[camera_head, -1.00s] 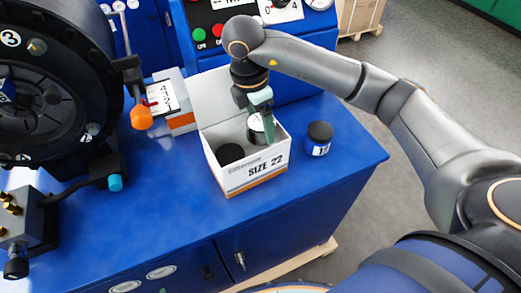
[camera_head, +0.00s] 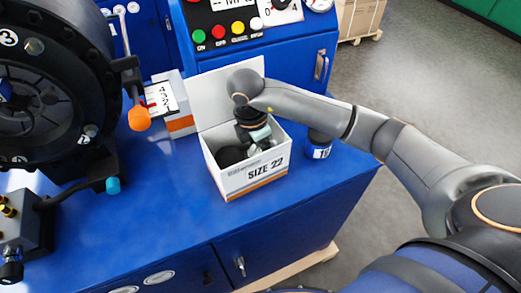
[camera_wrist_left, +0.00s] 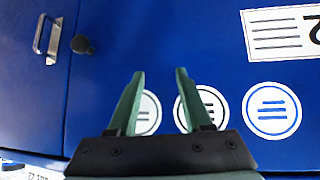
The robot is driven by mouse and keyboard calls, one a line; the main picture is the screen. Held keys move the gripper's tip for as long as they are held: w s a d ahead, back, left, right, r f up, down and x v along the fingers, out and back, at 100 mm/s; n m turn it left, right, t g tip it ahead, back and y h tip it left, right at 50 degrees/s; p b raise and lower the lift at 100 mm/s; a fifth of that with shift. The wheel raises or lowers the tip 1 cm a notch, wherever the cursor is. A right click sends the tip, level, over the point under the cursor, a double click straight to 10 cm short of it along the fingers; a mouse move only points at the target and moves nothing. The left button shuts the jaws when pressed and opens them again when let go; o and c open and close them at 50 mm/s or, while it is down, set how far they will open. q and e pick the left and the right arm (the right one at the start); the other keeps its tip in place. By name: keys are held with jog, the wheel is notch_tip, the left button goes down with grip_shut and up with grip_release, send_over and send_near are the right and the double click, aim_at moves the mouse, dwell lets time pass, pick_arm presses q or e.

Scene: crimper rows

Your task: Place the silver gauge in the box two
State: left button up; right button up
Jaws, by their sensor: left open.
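A white open-topped box marked SIZE 22 (camera_head: 234,181) stands on the blue bench, its lid flap raised behind it. My right arm reaches in from the right, and its gripper (camera_head: 259,139) points down into the box. The fingertips are mostly hidden by the wrist and box wall. A pale silvery surface shows beside the fingers, but I cannot tell if it is the silver gauge or if it is held. A dark round thing (camera_head: 230,156) sits in the box's left part. My left gripper (camera_wrist_left: 158,85) is open and empty before the blue cabinet front.
A white-and-orange box (camera_head: 179,123) is behind left. The large black crimper (camera_head: 60,80) fills the left side. The bench in front of the box is clear.

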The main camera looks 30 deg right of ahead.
aim_at(254, 154)
jog(key=shift+f, duration=0.2)
jog(key=o, duration=1.3)
jog(key=shift+r, duration=0.25)
jog(key=r, duration=0.4)
jog(key=a+r+p, duration=0.1)
jog(key=r, duration=0.3)
jog(key=r+p, duration=0.1)
jog(key=r, duration=0.3)
jog(key=shift+a, duration=0.4)
jog(key=shift+f, duration=0.1)
